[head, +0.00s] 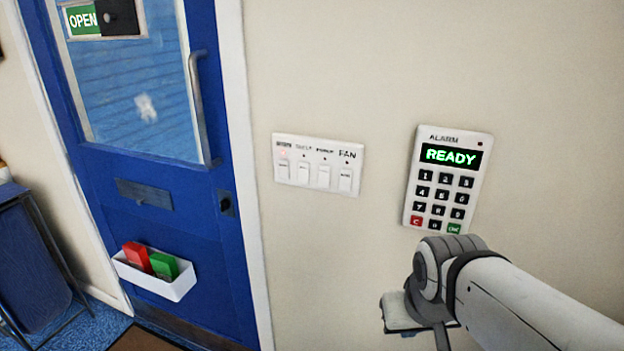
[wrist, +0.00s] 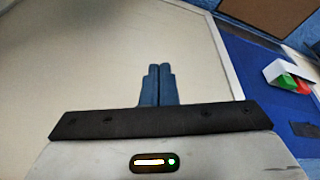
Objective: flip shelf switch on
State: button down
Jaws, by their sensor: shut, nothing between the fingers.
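A white switch panel (head: 318,164) with several rocker switches in a row is on the beige wall, right of the blue door. Its labels are small; the rightmost reads FAN, and the second from left seems to read SHELF, above the shelf switch (head: 304,173). A faint red light glows above the leftmost switch; the dots above the others look dark. My gripper's shut, empty fingers (wrist: 158,69) show against the wall in the wrist view. In the head view my arm is at the lower right, below and right of the panel, apart from it, with the fingertips not clearly visible.
An alarm keypad (head: 442,180) reading READY is on the wall just above my arm. The blue door (head: 180,200) has a handle and a white bin (head: 155,275) holding a red and a green block. The wall between panel and keypad is bare.

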jog(key=w+a+r+n+t+y+b, duration=0.1)
jog(key=w+a+n+t, duration=0.15)
jog(key=w+n, duration=0.35)
jog(key=w+a+r+n+t+b, duration=0.1)
jog(key=w+a+n+t, duration=0.2)
jog(key=w, duration=0.5)
jog(key=w+a+r+n+t+y, duration=0.5)
jog(key=a+n, duration=0.4)
jog(key=n, duration=0.3)
jog(key=shift+w+a+r+t+y+b, duration=0.4)
jog(key=shift+w+t+y, duration=0.15)
jog(key=shift+w+y, duration=0.15)
